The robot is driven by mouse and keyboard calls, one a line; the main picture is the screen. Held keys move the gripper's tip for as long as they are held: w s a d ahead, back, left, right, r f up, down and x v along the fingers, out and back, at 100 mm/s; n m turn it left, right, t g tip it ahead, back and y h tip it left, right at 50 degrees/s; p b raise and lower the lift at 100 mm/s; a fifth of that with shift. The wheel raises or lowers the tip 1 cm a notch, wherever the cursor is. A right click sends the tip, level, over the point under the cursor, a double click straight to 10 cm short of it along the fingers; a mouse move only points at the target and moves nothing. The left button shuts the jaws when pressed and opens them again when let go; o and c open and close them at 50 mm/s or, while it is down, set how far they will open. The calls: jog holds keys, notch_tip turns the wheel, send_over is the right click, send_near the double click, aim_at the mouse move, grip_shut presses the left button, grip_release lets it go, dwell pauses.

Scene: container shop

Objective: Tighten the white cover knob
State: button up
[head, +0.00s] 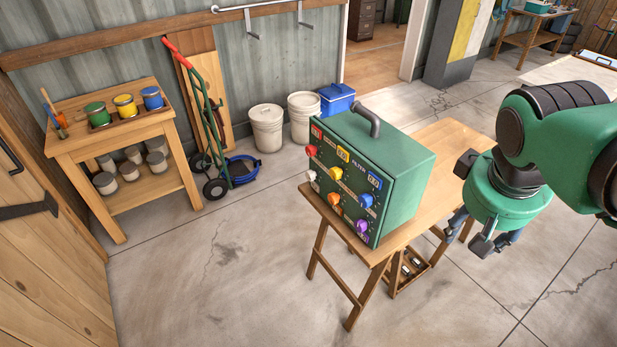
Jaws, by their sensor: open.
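A green box-shaped filter unit (398,168) with a grey elbow pipe on top stands on a wooden trestle table (452,140). Its front panel faces left and carries several coloured knobs. The white cover knob (312,175) is at the lower left of the panel, below a red knob (311,151). An orange knob (335,199) and a purple knob (362,227) are along the lower part. My gripper (496,240) hangs at the right of the unit, apart from it and from the knobs. It is open and empty. I cannot tell how tight the white knob is.
A wooden workbench (72,145) with paint tins stands at the left. A hand truck (205,125), white buckets (267,128) and a blue cooler (337,98) are along the back wall. The concrete floor (235,270) left of the unit is clear.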

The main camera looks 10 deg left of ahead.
jog(key=w+a+n+g+h+p, duration=0.1)
jog(key=w+a+n+h, duration=0.15)
jog(key=w, duration=0.75)
jog(key=w+a+n+g+h+p, duration=0.15)
jog(key=w+a+n, duration=0.25)
jog(key=w, duration=0.5)
jog(key=w+a+f+n+t+h+p, duration=0.1)
jog(key=w+a+f+n+t+h, duration=0.25)
jog(key=w+a, duration=0.65)
jog(key=w+a+f+n+t+h+p, duration=0.15)
jog(key=w+a+f+n+h, duration=0.35)
jog(key=w+a, duration=0.6)
jog(key=a+f+n+t, duration=0.4)
jog(key=a+f+n, duration=0.2)
jog(key=a+f, duration=1.1)
jog(key=n+t+y, duration=0.1)
jog(key=n+t, duration=0.2)
jog(key=n, duration=0.2)
send_near(308, 178)
jog(key=v, duration=0.4)
jog(key=shift+w+d+r+p, duration=0.1)
jog(key=shift+w+r+p, duration=0.05)
jog(key=shift+r+p, duration=0.3)
jog(key=x, duration=1.3)
jog(key=shift+w+d+f, duration=0.25)
jog(key=shift+d+f, duration=0.05)
